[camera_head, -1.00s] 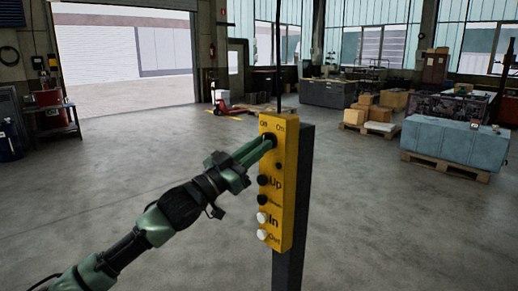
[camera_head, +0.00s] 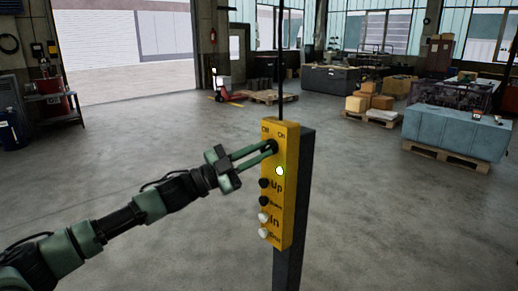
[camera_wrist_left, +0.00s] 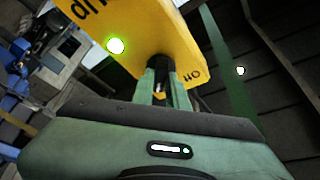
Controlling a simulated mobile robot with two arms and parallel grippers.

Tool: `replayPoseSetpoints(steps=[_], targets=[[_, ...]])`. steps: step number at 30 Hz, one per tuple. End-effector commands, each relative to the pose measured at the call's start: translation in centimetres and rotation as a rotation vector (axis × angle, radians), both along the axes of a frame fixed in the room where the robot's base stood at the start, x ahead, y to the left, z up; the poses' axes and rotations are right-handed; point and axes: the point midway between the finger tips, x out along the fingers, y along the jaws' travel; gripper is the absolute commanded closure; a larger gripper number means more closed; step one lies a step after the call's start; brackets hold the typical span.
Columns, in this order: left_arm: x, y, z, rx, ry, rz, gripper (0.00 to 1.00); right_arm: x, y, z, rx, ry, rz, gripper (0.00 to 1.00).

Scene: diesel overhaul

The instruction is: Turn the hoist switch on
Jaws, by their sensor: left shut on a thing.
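The yellow hoist control box (camera_head: 287,215) stands upright on a dark post in the middle of the head view. It has Off and On labels at its top, a black knob, and black and white buttons below beside Up and In. A small lamp (camera_head: 280,170) on it glows green; the lamp also shows in the left wrist view (camera_wrist_left: 116,46). My left gripper (camera_head: 271,146) is shut on the black switch knob (camera_wrist_left: 158,62) near the box's top. The fingers partly hide the knob. My right gripper is in neither view.
A dark post (camera_head: 291,268) carries the box. Open concrete floor surrounds it. A blue crate-like block (camera_head: 455,130) on a pallet stands at right, cardboard boxes (camera_head: 372,102) behind, and a red pallet truck (camera_head: 220,92) at the back.

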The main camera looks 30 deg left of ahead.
Motion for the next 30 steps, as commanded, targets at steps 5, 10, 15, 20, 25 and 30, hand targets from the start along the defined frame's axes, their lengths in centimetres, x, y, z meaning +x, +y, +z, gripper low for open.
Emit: replayPoseSetpoints(steps=[5,10,15,20,25,30], targets=[[-0.01,0.03,0.13,0.012,-0.007,0.0,1.0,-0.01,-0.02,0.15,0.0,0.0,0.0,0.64],[-0.01,0.03,0.12,0.013,-0.007,0.0,1.0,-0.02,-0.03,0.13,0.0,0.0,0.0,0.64],[-0.01,0.02,0.13,0.011,-0.007,0.0,0.77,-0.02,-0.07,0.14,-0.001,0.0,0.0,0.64],[-0.01,0.01,0.09,0.011,-0.006,-0.001,0.64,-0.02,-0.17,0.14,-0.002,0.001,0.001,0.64],[-0.01,0.01,0.05,0.011,-0.005,0.0,0.64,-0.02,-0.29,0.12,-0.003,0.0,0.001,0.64],[-0.76,0.7,-0.69,0.013,-0.004,0.002,0.64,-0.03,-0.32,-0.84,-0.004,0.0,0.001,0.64]])
